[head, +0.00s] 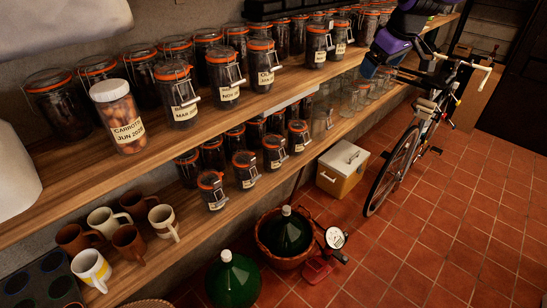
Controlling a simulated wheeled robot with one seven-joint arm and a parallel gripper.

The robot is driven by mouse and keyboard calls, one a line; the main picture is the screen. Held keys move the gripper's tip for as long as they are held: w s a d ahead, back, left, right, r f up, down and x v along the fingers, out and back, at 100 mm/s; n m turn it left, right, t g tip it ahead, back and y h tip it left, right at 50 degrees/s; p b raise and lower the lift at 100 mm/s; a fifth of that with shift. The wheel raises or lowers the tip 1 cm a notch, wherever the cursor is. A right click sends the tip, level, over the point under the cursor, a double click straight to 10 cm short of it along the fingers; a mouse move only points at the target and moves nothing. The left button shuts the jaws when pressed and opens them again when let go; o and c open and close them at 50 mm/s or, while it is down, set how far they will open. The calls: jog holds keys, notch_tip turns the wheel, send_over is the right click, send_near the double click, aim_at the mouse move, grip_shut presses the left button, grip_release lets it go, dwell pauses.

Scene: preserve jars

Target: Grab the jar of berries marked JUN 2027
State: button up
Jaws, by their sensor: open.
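Several dark glass jars with orange seals and wire clasps stand on the upper shelf; some have cream labels. One front jar (177,95) reads "B… MAR", its rest unclear. The jar to its right (224,75) seems to read "NOV", and another (263,65) starts with "C". A white-lidded jar of orange carrots (118,115) reads "CARROTS JUN 2028". Smaller labelled jars (212,190) (245,170) (274,152) stand on the lower shelf, their print too small to read. I cannot make out a JUN 2027 label. My gripper is not in view.
Several mugs (130,245) and a dark muffin tin (40,285) sit at the lower shelf's left. Green demijohns (233,282) (287,232), a cream box (342,168) and a bicycle (410,150) stand on the tiled floor. The floor at right is clear.

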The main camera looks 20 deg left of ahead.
jog(key=w+a+f+n+g+y, duration=0.1)
jog(key=w+a+f+n+y, duration=0.3)
jog(key=a+f, duration=1.05)
jog(key=g+h, duration=0.1)
send_near(275, 138)
jog(key=shift+w+a+f, duration=0.1)
jog(key=shift+w+f, duration=0.1)
jog(key=shift+f, duration=0.25)
jog(key=shift+w+a+f, duration=0.1)
jog(key=shift+w+f, duration=0.05)
jog(key=shift+f, duration=0.3)
jog(key=shift+a+f+g, duration=0.1)
jog(key=shift+f+g, duration=0.1)
jog(key=shift+g, duration=0.1)
jog(key=shift+x, duration=3.25)
jog(key=shift+s, duration=0.1)
jog(key=c, duration=1.8)
jog(key=shift+a+r, duration=0.1)
jog(key=shift+r, duration=0.1)
grip_shut()
